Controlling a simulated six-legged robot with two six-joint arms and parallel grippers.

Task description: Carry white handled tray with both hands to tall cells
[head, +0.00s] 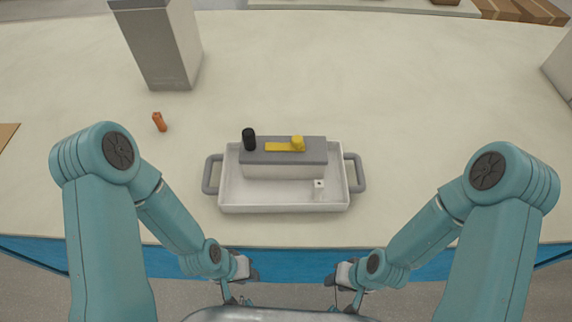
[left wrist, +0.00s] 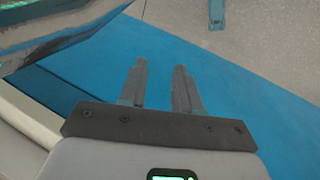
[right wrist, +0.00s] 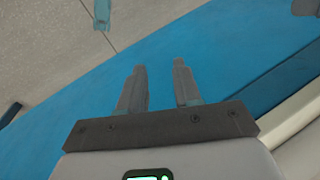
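The white tray (head: 270,206) with grey handles sits on the table. Its left handle (head: 211,174) and right handle (head: 355,173) are free of any gripper. In it stands a grey-topped white block (head: 284,170) with a black cylinder (head: 249,139) and a yellow piece (head: 286,147) on top. A small white item (head: 319,189) stands in the tray's front right. My left gripper (left wrist: 160,80) is open and empty, low in front of the table edge. My right gripper (right wrist: 160,80) is open and empty there too. No tall cells can be made out for certain.
An orange cylinder (head: 159,122) lies on the table left of the tray. A tall grey box (head: 160,50) stands at the back left. The pale table (head: 430,100) is clear to the right of the tray. Brown boxes (head: 518,11) are at the far right.

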